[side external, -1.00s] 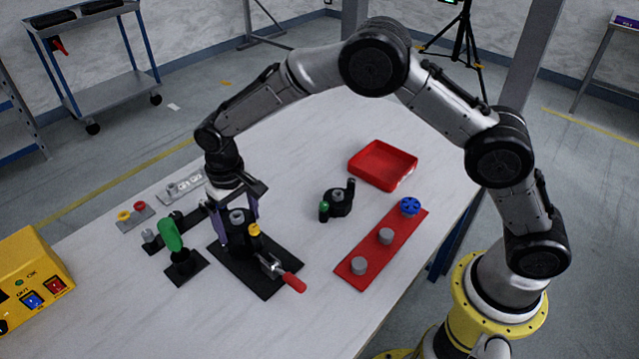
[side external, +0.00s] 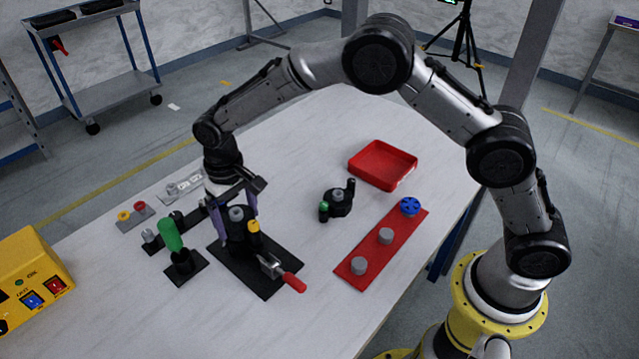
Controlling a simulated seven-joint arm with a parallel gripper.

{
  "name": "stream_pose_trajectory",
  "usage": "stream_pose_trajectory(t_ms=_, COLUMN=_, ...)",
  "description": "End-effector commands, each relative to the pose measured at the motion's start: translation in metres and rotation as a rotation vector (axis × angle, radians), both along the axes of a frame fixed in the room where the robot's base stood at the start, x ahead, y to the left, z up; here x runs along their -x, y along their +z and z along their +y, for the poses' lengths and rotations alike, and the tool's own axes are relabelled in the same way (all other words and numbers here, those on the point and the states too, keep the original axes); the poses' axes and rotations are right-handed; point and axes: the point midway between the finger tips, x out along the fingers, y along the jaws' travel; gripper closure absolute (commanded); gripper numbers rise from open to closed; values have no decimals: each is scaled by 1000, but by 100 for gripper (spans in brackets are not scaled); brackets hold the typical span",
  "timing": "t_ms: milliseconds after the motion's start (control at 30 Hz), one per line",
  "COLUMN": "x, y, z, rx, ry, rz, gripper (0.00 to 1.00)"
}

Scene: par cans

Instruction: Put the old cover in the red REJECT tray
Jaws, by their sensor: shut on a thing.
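A dark round cover with a grey knob on top (side external: 237,213) sits on the fixture with the black base plate (side external: 263,285), left of centre. I take it for the old cover; no label shows. My gripper (side external: 238,228) points down over it, its purple fingers on either side, and is shut on it. The fingertips and the cover's lower edge are partly hidden. A yellow-topped post (side external: 254,229) and a red-handled toggle clamp (side external: 291,282) are at the fixture's front right. The red tray (side external: 383,165) is empty at the table's far right.
A black part with grey knob and green-topped post (side external: 338,201) stands between fixture and tray. A red strip (side external: 352,276) holds two grey caps and a blue knob. A green-handled stand (side external: 171,236), button plate (side external: 134,214) and yellow control box (side external: 32,280) are left.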

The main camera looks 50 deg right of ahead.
Motion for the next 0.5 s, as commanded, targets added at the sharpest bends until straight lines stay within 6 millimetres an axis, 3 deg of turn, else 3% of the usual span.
stream_pose_trajectory(t_ms=500, x=0, y=24, z=0, rx=-1, ry=0, rz=-2, gripper=58)
